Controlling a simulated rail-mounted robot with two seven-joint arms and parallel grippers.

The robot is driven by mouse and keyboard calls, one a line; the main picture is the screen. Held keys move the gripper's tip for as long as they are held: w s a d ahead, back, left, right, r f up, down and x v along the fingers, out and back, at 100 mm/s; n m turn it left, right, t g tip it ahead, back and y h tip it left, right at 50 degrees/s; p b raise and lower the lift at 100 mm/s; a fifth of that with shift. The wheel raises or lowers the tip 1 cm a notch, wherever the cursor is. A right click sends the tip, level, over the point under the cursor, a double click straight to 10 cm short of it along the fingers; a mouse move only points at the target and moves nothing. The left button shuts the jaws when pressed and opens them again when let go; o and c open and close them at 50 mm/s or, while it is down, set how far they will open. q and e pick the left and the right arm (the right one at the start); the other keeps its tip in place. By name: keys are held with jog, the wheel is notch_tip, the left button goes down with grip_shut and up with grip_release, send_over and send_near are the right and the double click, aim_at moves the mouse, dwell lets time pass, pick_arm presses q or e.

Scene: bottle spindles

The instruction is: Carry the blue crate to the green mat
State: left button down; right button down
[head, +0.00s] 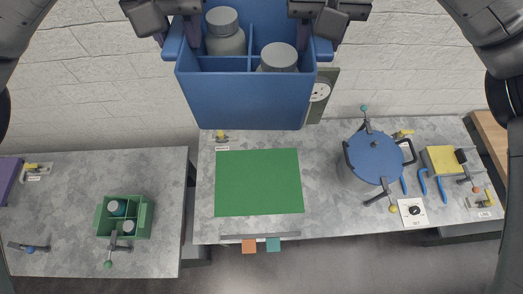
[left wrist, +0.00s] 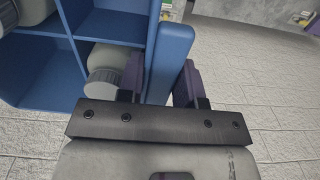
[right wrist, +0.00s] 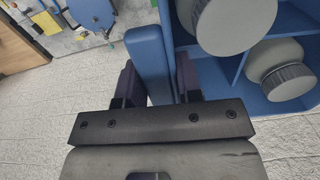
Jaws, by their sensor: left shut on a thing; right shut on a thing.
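The blue crate (head: 245,100) is held up in the air at the top of the head view, with dividers inside and two grey-capped bottles (head: 224,35) showing in it. My left gripper (head: 180,28) is shut on the crate's left handle, and the left wrist view shows the handle (left wrist: 168,62) between the fingers. My right gripper (head: 318,30) is shut on the right handle, which also shows in the right wrist view (right wrist: 148,62). The green mat (head: 259,183) lies bare on the grey table, below the crate in the picture.
A blue-lidded pot (head: 373,158) stands right of the mat, with a yellow block (head: 440,160) beyond it. A small green crate (head: 124,216) with bottles sits on the left table. Orange and teal tags (head: 249,246) hang at the front edge. A gap separates the tables.

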pick_arm(q)
jog(key=shift+d+r, duration=0.1)
jog(key=shift+d, duration=0.05)
pick_arm(e)
jog(key=shift+d, duration=0.45)
jog(key=shift+f, duration=0.1)
